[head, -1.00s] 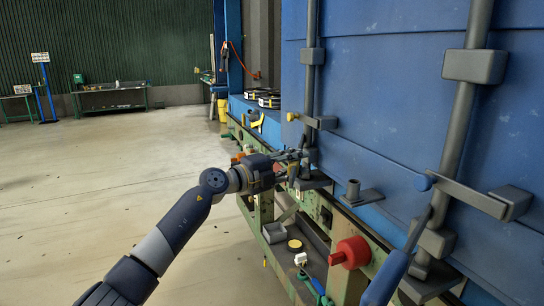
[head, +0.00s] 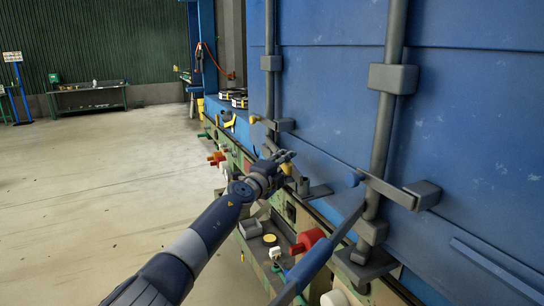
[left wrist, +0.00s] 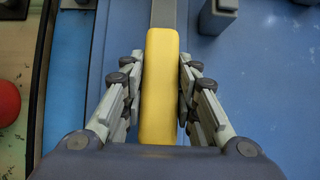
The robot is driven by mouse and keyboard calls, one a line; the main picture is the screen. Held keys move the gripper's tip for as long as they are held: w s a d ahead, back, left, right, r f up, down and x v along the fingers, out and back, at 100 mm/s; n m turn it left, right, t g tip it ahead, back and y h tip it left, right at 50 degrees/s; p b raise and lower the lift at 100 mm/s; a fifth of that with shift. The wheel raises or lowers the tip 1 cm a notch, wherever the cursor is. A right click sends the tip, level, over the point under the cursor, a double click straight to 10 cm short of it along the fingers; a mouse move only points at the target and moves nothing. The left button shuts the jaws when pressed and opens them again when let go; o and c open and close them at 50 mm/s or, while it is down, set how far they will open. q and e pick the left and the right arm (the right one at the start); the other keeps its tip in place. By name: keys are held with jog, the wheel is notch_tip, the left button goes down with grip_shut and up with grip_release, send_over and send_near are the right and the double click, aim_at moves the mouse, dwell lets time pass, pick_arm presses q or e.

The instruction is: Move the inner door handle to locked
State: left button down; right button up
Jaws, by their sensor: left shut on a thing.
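The yellow door handle (left wrist: 160,95) runs lengthwise between my left gripper's fingers in the left wrist view, with its grey shank (left wrist: 164,13) beyond. My left gripper (head: 285,161) is shut on this handle, low in front of the left locking bar (head: 270,95) of the blue door. In the head view only a little yellow (head: 286,168) shows at the fingers; the rest of the handle is hidden by the gripper. My right gripper is not in view.
A red knob (head: 307,241) stands below. Hose coils (head: 237,98) lie further back. The floor at left is clear.

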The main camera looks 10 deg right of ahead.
pick_arm(q)
jog(key=shift+d+r+p, duration=0.3)
jog(key=shift+d, duration=0.3)
jog(key=shift+d+f+n+t+y, duration=0.15)
jog(key=shift+n+t+y, duration=0.15)
jog(key=shift+y, duration=0.1)
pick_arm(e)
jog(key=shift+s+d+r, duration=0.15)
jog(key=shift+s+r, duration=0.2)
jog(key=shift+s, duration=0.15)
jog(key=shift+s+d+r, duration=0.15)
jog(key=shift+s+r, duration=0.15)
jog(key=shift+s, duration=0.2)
pick_arm(q)
jog(key=c, duration=1.2)
grip_release()
jog(key=shift+c, duration=0.2)
jog(key=shift+f, duration=0.1)
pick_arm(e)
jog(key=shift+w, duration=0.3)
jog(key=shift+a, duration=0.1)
pick_arm(q)
jog(key=shift+f, duration=0.1)
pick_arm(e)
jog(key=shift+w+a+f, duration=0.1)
